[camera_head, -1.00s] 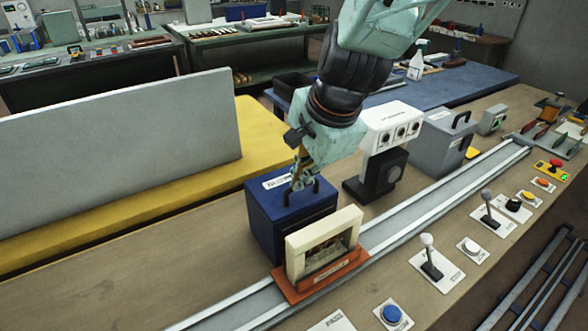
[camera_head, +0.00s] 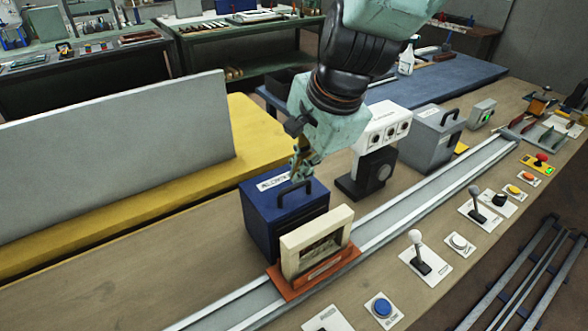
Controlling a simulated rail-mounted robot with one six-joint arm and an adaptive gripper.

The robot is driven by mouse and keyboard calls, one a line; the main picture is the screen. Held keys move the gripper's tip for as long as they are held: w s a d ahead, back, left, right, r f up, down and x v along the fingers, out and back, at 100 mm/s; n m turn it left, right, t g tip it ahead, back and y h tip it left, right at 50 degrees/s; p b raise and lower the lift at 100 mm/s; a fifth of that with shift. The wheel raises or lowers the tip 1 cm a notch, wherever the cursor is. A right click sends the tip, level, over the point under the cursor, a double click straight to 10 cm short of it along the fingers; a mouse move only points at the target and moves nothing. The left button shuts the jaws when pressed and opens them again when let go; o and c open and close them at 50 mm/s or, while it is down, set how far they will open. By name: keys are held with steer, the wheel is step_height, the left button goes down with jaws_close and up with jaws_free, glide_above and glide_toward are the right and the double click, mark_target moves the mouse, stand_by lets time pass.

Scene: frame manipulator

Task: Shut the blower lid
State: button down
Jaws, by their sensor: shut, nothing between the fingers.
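The blower appears to be the dark blue box (camera_head: 270,220) with a white label, which is hard to read, on the bench in the head view. Its lid (camera_head: 262,193) carries a black handle (camera_head: 295,190) and lies flat on top; I see no gap under it. My gripper (camera_head: 302,174) points down just above the lid's back right part, behind the handle. It is shut and empty. I cannot tell whether the fingertips touch the lid.
A cream frame (camera_head: 315,240) on an orange base stands on the rail (camera_head: 400,208) in front of the box. A white device (camera_head: 382,130) and a grey box (camera_head: 425,140) stand to the right. Levers and buttons, one blue (camera_head: 382,307), line the bench's front.

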steer(key=s+d+r+p, duration=0.1)
steer(key=s+d+r, duration=0.2)
steer(key=s, duration=0.1)
steer(key=shift+s+r, duration=0.15)
steer(key=shift+s, duration=0.1)
stand_by(0.3)
stand_by(0.4)
steer(key=s+d+r+n+h, duration=0.1)
steer(key=s+d+r+n, duration=0.4)
steer(key=s+d, duration=0.3)
steer(key=s+d+r+n+h, duration=0.1)
steer(key=s+d+r+n, duration=0.4)
steer(key=s, duration=0.9)
steer(key=d+n, duration=0.1)
steer(key=d, duration=0.2)
steer(key=shift+s+d+r, duration=0.15)
steer(key=shift+s+d, duration=0.2)
steer(key=shift+s, duration=0.05)
stand_by(0.3)
step_height(320, 180, down, 9)
steer(key=b, duration=0.9)
